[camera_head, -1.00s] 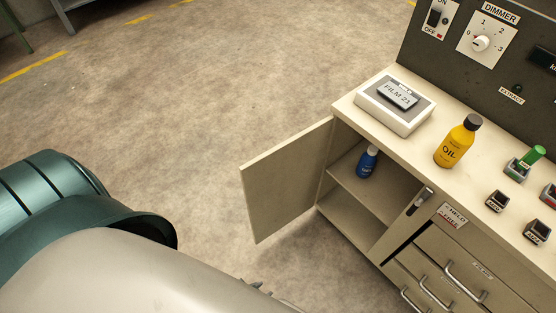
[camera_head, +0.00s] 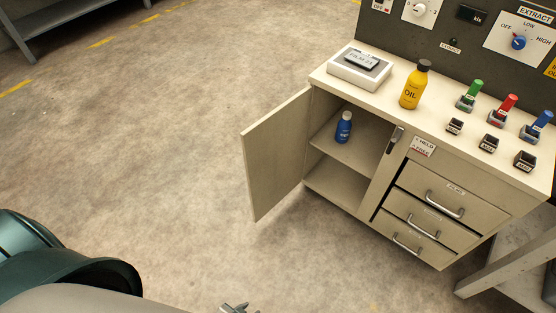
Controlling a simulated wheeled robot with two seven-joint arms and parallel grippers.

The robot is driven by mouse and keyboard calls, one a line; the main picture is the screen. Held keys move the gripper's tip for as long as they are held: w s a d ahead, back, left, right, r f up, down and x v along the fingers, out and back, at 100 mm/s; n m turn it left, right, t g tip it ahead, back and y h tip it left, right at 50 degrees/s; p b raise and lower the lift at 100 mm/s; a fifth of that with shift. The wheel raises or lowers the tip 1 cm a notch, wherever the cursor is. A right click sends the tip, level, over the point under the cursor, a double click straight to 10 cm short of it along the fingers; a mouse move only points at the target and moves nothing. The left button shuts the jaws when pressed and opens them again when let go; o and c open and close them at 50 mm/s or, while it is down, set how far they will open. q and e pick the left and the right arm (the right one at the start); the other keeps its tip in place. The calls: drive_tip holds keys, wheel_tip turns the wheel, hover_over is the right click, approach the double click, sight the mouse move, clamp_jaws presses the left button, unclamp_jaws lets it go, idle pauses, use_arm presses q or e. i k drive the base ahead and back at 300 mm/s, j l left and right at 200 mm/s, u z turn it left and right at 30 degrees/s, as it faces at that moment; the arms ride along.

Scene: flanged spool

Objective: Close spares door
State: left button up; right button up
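The spares door (camera_head: 277,155) is a cream panel on the left end of the cabinet. It stands wide open, swung out to the left. Behind it the compartment shows a shelf (camera_head: 350,154) with a small blue bottle (camera_head: 344,128) on it. A metal latch handle (camera_head: 395,140) sits on the cabinet front just right of the opening. A small metal piece of a gripper (camera_head: 238,308) shows at the bottom edge, well below and apart from the door; its fingers are mostly cut off, and I cannot tell which hand it is. My arm covers the lower left corner.
Several drawers (camera_head: 430,195) are shut at the right. A grey frame (camera_head: 510,262) stands at lower right. The floor (camera_head: 160,160) left of the door is clear.

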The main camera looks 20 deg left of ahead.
sight(273, 147)
drive_tip(key=z, duration=1.6)
drive_tip(key=k+j, duration=0.1)
drive_tip(key=j, duration=0.4)
drive_tip(key=k+j, duration=0.1)
drive_tip(key=j, duration=0.45)
drive_tip(key=k+j, duration=0.15)
drive_tip(key=j, duration=0.35)
drive_tip(key=k+j, duration=0.1)
drive_tip(key=j, duration=0.4)
drive_tip(key=k+j, duration=0.1)
drive_tip(key=j, duration=0.45)
drive_tip(key=k+j, duration=0.1)
drive_tip(key=j, duration=0.4)
drive_tip(key=k+j, duration=0.15)
drive_tip(key=j, duration=0.4)
drive_tip(key=k+j, duration=0.1)
drive_tip(key=j, duration=0.4)
